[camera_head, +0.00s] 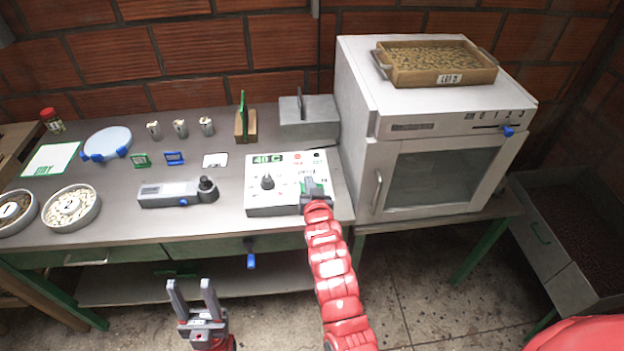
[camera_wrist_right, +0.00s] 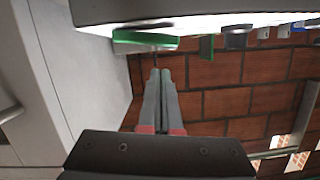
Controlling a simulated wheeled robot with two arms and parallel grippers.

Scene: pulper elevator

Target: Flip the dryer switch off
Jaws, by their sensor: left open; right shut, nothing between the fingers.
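A white control box (camera_head: 258,196) marked "40 C" stands on the table, with a black knob and small red and dark marks on its top. My right gripper (camera_head: 314,184) is over its right side, with its fingers shut and empty. A green part shows beside these fingers, and the gripper hides most of that corner, so I cannot tell the switch's position or whether I touch it. In the right wrist view, the shut fingers (camera_wrist_right: 160,75) point towards a green-rimmed piece (camera_wrist_right: 145,42) close by. My left gripper (camera_head: 190,285) is open and empty in front of the table.
The white dryer cabinet (camera_head: 436,130) stands right of the box, with a tray of beans (camera_head: 437,76) on top and a blue slider (camera_head: 508,131). A grey meter (camera_head: 170,194) lies left of the control box. A grey block (camera_head: 309,117) stands behind it.

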